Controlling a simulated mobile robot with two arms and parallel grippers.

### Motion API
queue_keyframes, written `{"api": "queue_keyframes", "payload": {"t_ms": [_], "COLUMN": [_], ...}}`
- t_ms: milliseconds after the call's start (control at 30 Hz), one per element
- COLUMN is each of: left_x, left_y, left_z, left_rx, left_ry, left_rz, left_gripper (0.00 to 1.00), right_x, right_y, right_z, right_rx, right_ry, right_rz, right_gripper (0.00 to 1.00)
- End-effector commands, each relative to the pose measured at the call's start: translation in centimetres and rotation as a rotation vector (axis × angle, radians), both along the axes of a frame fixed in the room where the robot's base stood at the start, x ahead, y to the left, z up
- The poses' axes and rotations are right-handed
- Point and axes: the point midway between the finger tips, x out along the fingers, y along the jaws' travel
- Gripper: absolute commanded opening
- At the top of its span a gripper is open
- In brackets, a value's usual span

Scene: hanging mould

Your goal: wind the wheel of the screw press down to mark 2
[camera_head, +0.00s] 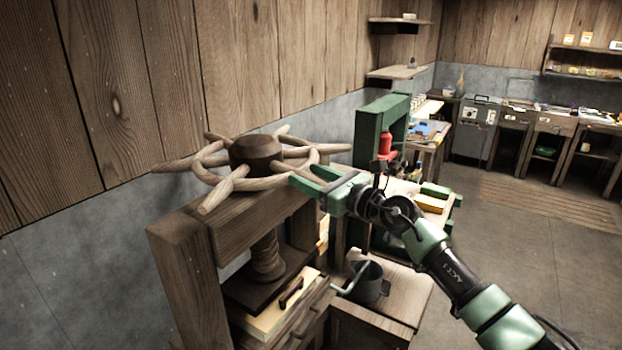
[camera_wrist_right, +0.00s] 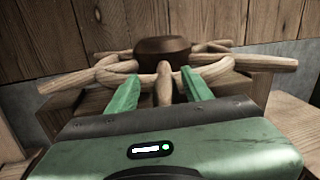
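The screw press has a wooden frame (camera_head: 195,270) and a thick wooden screw (camera_head: 266,257). On top is its spoked wheel (camera_head: 213,186) with a dark round hub (camera_head: 256,152). The wheel also shows in the right wrist view, with its hub (camera_wrist_right: 163,53) ahead. My right gripper (camera_head: 306,176) is at the wheel's near right rim. In the wrist view its green fingers (camera_wrist_right: 160,86) are apart, one on each side of a spoke end (camera_wrist_right: 163,86), with gaps visible. I see no numbered marks. My left gripper is not in view.
A green frame (camera_head: 367,140) with a red part (camera_head: 386,140) stands behind. The plank wall (camera_head: 130,90) is close behind the wheel. Open floor (camera_head: 560,255) lies right.

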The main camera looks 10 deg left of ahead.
Motion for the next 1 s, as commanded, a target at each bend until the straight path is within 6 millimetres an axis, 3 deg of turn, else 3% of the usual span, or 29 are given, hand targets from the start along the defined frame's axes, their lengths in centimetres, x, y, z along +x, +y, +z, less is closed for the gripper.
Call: {"api": "queue_keyframes", "payload": {"t_ms": [267,700,1000], "left_x": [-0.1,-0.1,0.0], "left_y": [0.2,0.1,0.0], "left_z": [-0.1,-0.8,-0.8], "left_rx": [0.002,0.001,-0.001], "left_ry": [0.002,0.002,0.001], "left_rz": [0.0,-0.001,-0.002], "left_gripper": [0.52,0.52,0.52], "right_x": [-0.5,-4.3,-4.6], "right_y": [-1.1,-5.8,-6.2], "right_z": [-0.3,-0.2,-0.1], "right_rx": [-0.006,-0.003,-0.001], "right_ry": [0.0,-0.002,0.0], "right_rz": [-0.003,0.001,0.001], "right_gripper": [0.5,0.5,0.5]}}
